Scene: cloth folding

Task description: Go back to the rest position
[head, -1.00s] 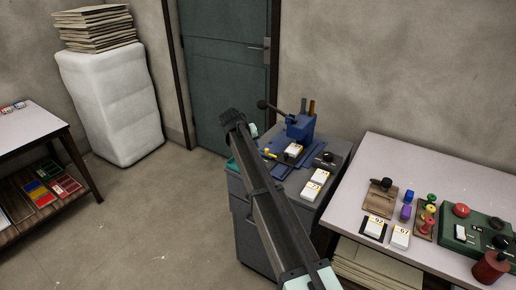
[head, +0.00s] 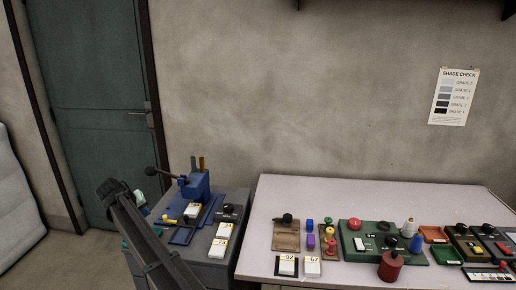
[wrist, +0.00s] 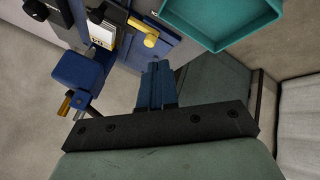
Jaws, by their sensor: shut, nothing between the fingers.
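My gripper (wrist: 158,82) shows in the wrist view with its two dark blue fingers together and nothing between them. It is above the grey cabinet area, beside a blue lever device (wrist: 85,75) and a teal tray (wrist: 222,22). The fingers look apart from both. In the head view my dark arm rises from the bottom left and hides the fingers. The blue device with its black-knobbed lever (head: 194,186) stands just right of the arm.
A grey cabinet (head: 231,199) carries the device and white numbered cards (head: 220,246). A pale table (head: 350,188) at right holds stamps, a green control box (head: 350,248) and a red canister (head: 391,267). A door (head: 95,100) is at left. The air above the table is clear.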

